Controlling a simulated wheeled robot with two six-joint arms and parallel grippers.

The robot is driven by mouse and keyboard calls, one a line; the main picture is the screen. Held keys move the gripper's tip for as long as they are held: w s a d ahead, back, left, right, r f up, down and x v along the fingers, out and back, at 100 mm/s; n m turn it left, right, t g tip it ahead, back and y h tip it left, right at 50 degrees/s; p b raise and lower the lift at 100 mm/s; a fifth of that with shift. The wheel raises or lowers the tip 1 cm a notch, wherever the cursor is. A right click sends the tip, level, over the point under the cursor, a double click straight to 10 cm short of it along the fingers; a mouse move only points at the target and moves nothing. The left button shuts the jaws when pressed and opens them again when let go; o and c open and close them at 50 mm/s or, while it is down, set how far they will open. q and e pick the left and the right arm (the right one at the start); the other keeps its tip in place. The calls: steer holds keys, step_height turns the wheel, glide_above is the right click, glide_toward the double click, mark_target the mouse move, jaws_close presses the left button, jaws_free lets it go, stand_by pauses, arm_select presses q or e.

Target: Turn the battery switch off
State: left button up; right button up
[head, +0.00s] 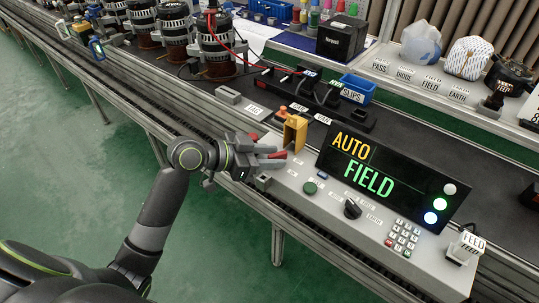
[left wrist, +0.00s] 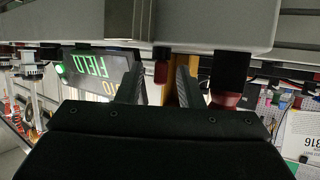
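My left gripper (head: 277,156) is at the left end of the grey control console (head: 330,214). Its two fingers are apart, with a small red handle (head: 279,155) showing between them. In the left wrist view, the fingers (left wrist: 158,82) stand either side of a dark red piece (left wrist: 161,72), with gaps beside it. This red piece looks like the battery switch, but I cannot read its label or tell its setting. A second red part (left wrist: 228,88) stands outside the fingers. My right gripper is not in view.
A yellow guard (head: 295,132) stands close behind the fingers. The display (head: 375,172) reads AUTO FIELD. A green button (head: 310,187), black knob (head: 352,208) and keypad (head: 404,236) lie to the right. Alternators (head: 215,45) stand on the line behind.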

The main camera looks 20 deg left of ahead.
arm_select(q)
jaws_close()
